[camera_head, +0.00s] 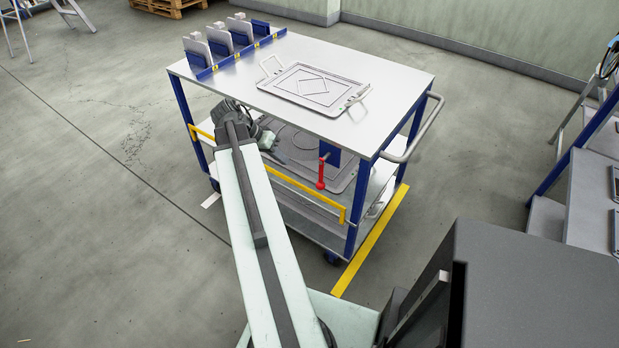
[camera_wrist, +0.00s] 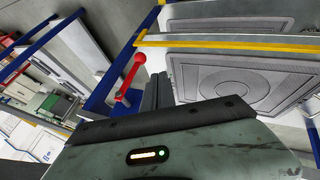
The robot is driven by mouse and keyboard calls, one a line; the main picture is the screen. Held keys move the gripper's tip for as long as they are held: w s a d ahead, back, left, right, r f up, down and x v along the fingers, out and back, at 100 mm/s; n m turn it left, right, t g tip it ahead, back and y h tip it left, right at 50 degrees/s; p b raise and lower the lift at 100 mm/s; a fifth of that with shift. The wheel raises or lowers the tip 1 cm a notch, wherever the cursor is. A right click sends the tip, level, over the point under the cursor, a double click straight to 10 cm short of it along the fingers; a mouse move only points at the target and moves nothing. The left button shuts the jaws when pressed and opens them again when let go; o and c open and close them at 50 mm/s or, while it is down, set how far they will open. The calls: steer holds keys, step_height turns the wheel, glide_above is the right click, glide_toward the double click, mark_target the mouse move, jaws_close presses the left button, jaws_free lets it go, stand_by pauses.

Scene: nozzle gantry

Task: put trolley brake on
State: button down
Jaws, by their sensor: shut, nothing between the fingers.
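The trolley (camera_head: 400,85) has a pale top, blue posts and a lower shelf. A red brake lever (camera_head: 321,172) hangs from a blue plate near its right front post, with its knob low. In the wrist view the red lever (camera_wrist: 129,77) and its round knob show just left of my fingers. My gripper (camera_head: 278,153) is shut and empty, below the trolley top at its front side. It is to the left of the lever in the head view, apart from it. In the wrist view my gripper (camera_wrist: 157,90) shows dark closed fingers; contact with the lever cannot be told there.
A yellow rail (camera_head: 305,190) runs across the trolley's front. Grey trays lie on the top (camera_head: 313,85) and on the shelf below. A yellow floor strip (camera_head: 372,240) runs along the right side. A rack (camera_head: 590,185) stands at the far right.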

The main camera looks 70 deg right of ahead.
steer(key=s+d+f+b, duration=0.3)
steer(key=s+f+b, duration=0.5)
steer(key=f+b, duration=0.1)
steer(key=shift+s, duration=0.2)
